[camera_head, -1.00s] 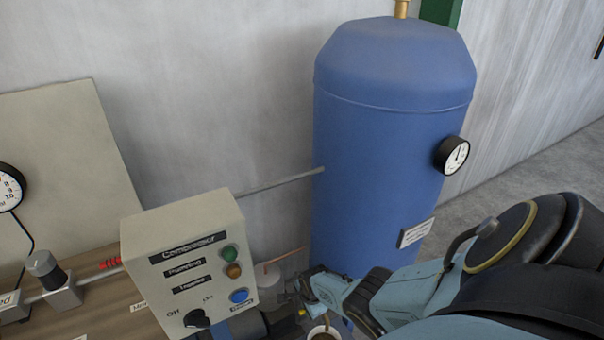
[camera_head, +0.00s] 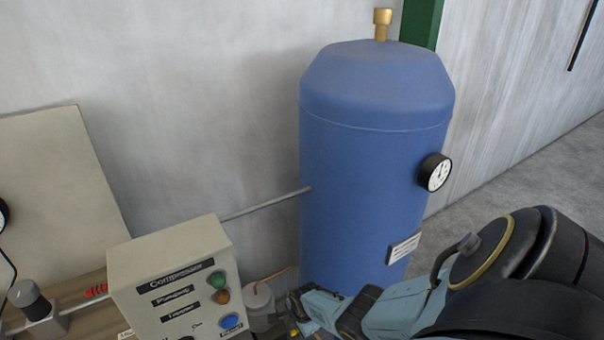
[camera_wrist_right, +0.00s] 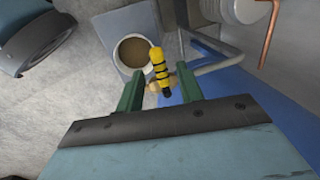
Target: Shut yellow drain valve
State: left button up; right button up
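The yellow drain valve handle (camera_wrist_right: 158,66), with black bands, sticks out from a brass-coloured fitting in the right wrist view. My right gripper (camera_wrist_right: 160,84) is open, its two green fingers on either side of the handle and fitting with gaps visible. Contact cannot be made out. In the head view my right gripper (camera_head: 297,308) is low beside the blue tank (camera_head: 375,160), and the valve is mostly hidden or out of frame. My left gripper is in neither view.
A cup of brown liquid (camera_wrist_right: 122,62) is just beyond the left finger. The compressor control box (camera_head: 165,262) stands left of my right arm. The tank carries a gauge (camera_head: 436,173).

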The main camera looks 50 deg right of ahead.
notch_tip(320, 180, up, 12)
jog(key=s+p, duration=0.2)
jog(key=p, duration=0.6)
jog(key=shift+a+p, duration=0.35)
jog(key=shift+f, duration=0.1)
